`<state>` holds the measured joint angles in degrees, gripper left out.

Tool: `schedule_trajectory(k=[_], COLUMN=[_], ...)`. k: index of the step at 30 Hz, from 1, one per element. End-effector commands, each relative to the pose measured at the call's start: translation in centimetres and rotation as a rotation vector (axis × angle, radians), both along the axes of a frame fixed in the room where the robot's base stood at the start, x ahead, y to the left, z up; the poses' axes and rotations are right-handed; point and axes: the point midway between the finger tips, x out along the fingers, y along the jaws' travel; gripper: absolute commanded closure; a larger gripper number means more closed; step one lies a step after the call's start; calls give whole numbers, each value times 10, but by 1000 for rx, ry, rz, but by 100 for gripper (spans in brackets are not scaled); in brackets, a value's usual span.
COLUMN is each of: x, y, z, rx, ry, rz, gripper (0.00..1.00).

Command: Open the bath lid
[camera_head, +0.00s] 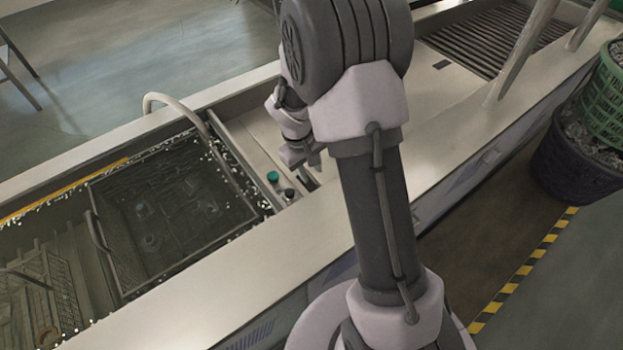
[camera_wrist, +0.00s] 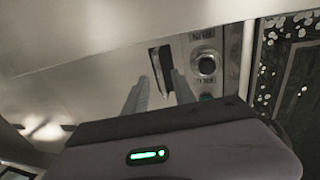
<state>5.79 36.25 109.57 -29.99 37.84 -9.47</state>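The bath (camera_head: 75,168) lies at the left in the head view, with a dark basket (camera_head: 170,215) in liquid that has bright specks on it. I cannot make out a separate bath lid. A dark slot or lever (camera_wrist: 163,70) sits beside the knob. My gripper (camera_head: 302,160) is over this panel. In the wrist view its two fingers (camera_wrist: 162,80) are apart, on either side of the slot, with nothing visibly held. Contact is unclear.
A pale curved handle (camera_head: 175,103) rises at the basket's far side. A slatted rack (camera_head: 480,38) is at the top right. A green basket (camera_head: 605,105) sits on a dark bin (camera_head: 570,165) at the right.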

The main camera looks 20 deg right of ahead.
Motion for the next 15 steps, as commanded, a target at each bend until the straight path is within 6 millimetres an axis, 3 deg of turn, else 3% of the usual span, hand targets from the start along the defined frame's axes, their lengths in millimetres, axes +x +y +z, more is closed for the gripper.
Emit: schedule_trajectory(k=[1, 5, 15], x=[0, 1, 2], y=[-2, -4, -5], z=[-11, -24, -26], rx=[0, 0, -1], ry=[0, 0, -1], rz=[0, 0, 0], gripper=[68, 68, 70])
